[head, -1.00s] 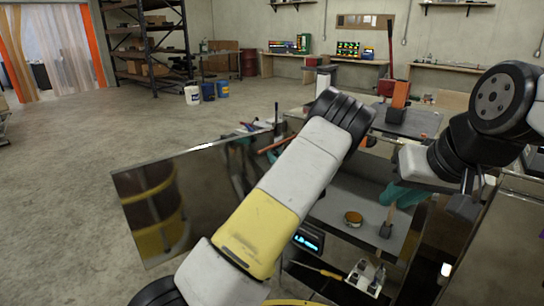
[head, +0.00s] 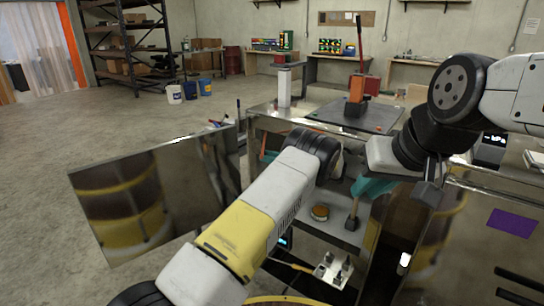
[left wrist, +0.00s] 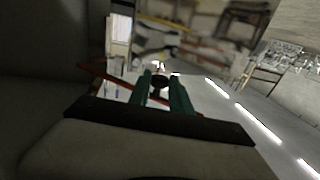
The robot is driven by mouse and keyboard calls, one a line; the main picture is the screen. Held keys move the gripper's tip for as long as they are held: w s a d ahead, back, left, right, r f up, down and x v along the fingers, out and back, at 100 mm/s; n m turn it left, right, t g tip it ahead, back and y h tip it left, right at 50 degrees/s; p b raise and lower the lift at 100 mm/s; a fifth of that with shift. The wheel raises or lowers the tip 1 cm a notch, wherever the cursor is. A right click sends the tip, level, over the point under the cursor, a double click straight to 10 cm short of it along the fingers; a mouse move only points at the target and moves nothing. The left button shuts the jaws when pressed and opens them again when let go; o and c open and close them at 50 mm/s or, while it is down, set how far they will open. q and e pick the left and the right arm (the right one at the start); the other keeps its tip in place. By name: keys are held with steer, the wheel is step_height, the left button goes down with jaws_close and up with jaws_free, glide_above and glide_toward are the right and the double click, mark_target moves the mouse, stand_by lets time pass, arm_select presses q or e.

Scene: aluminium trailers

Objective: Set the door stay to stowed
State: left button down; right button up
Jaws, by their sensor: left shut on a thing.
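The mirror-like door panel (head: 120,195) stands open to the left of the metal trailer body. My left arm reaches toward the opening, and its gripper is mostly hidden behind the arm; a bit of teal shows beyond it. In the left wrist view, my left gripper (left wrist: 161,90) has its teal fingers closed about a small dark round piece (left wrist: 160,80), seemingly part of the door stay; the rest of the stay cannot be made out. My right gripper (head: 370,188) shows teal fingers in front of the opening. Whether they are parted cannot be told.
A round tin (head: 320,212) and an upright tool (head: 353,212) stand on the shelf inside. A flat top (head: 375,118) carries an orange and red device (head: 357,88). A purple patch (head: 511,222) is on the right panel. The floor at left is clear.

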arm_select(q)
steer(key=shift+d, duration=0.15)
stand_by(0.3)
steer(key=c, duration=1.5)
jaws_free()
steer(key=shift+d, duration=0.1)
steer(key=v, duration=0.7)
steer(key=shift+d, duration=0.35)
